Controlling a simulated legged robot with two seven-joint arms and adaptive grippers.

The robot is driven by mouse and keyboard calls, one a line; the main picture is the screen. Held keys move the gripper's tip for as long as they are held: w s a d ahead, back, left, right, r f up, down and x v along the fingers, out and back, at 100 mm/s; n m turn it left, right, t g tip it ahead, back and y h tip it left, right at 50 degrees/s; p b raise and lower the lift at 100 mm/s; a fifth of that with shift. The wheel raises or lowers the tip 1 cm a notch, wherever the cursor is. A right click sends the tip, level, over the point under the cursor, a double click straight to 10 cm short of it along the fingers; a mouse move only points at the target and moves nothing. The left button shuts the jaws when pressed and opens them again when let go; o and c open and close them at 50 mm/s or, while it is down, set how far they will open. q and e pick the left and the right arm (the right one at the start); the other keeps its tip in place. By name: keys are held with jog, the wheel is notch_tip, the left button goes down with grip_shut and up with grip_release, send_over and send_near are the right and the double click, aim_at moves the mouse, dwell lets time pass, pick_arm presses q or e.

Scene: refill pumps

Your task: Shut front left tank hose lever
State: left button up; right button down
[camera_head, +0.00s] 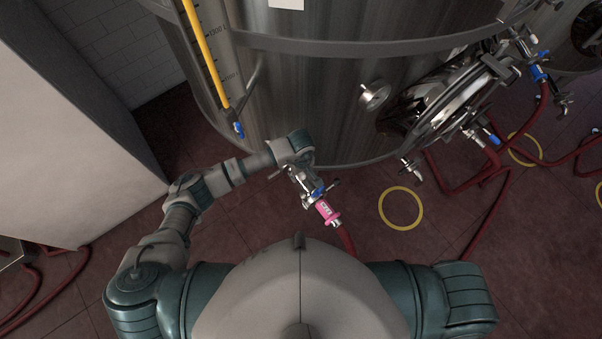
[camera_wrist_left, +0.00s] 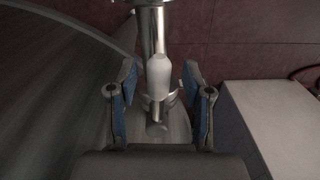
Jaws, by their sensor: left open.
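The steel tank (camera_head: 290,95) stands in front of me. A red hose with a pink-banded fitting (camera_head: 326,211) shows at its front left, below my left gripper (camera_head: 308,186). A small blue part shows at the gripper, and I cannot tell whether it is the lever or a finger pad. In the left wrist view, my left gripper (camera_wrist_left: 159,80) is open, with its blue-padded fingers either side of a pale rounded piece (camera_wrist_left: 159,75) on a steel pipe (camera_wrist_left: 152,30). The fingers look apart from it. I cannot tell whether this piece is the lever. My right gripper is out of view.
A yellow floor ring (camera_head: 401,208) lies right of the hose. A round tank hatch (camera_head: 450,100) and more red hoses (camera_head: 485,205) are at the right. A pale block (camera_head: 70,150) stands at the left. A yellow level tube (camera_head: 206,55) runs up the tank.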

pick_arm(q)
jog(key=shift+d, duration=0.2)
grip_shut()
jog(key=shift+a, duration=0.15)
